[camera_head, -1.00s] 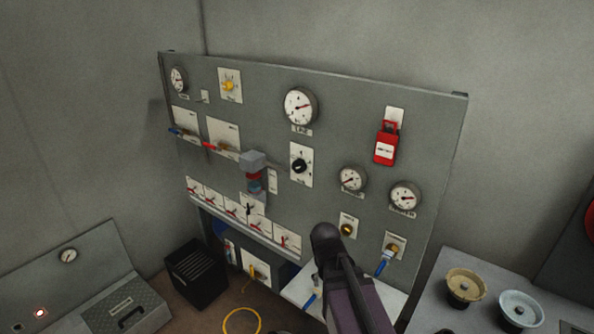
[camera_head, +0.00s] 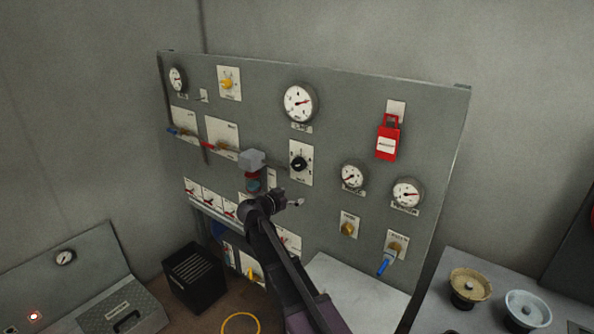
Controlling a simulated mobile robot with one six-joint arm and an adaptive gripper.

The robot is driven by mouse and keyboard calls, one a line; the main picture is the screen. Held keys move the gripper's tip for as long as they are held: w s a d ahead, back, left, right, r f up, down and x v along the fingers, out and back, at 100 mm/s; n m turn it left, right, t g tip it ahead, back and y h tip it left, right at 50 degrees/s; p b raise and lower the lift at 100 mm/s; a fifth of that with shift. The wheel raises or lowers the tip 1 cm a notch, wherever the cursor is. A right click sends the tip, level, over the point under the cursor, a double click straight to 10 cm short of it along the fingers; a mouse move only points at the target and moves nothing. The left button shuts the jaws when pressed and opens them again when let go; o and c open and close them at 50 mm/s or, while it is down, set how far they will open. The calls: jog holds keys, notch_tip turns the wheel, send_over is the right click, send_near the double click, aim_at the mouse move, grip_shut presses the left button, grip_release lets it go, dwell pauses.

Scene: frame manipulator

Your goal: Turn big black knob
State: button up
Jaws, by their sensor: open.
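The black knob (camera_head: 299,163) sits on a white plate in the middle of the grey panel, below a large round gauge. Its pointer direction is too small to read surely. My gripper (camera_head: 296,202) is in front of the panel, a little below the knob in the picture. It is open, looks empty, and appears apart from the knob. My arm comes up from the bottom and hides part of the row of small red-handled switches.
A grey-topped valve with a red and blue body (camera_head: 253,170) stands out left of the knob. A red lockout tag (camera_head: 387,138) hangs at right. Blue-handled valve (camera_head: 388,260) and yellow valve (camera_head: 348,229) are lower right. A white surface (camera_head: 352,285) lies below.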

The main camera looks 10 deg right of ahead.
aim_at(297, 167)
jog(key=w+a+r+t, duration=0.3)
jog(key=w+a, duration=0.1)
jog(key=a, duration=0.1)
jog(key=shift+a+m, duration=0.25)
jog(key=shift+m, duration=0.05)
jog(key=shift+d, duration=0.1)
jog(key=x, duration=1.3)
jog(key=shift+w+d+r, duration=0.15)
jog(key=shift+w+d, duration=0.05)
jog(key=shift+d, duration=0.15)
jog(key=c, duration=1)
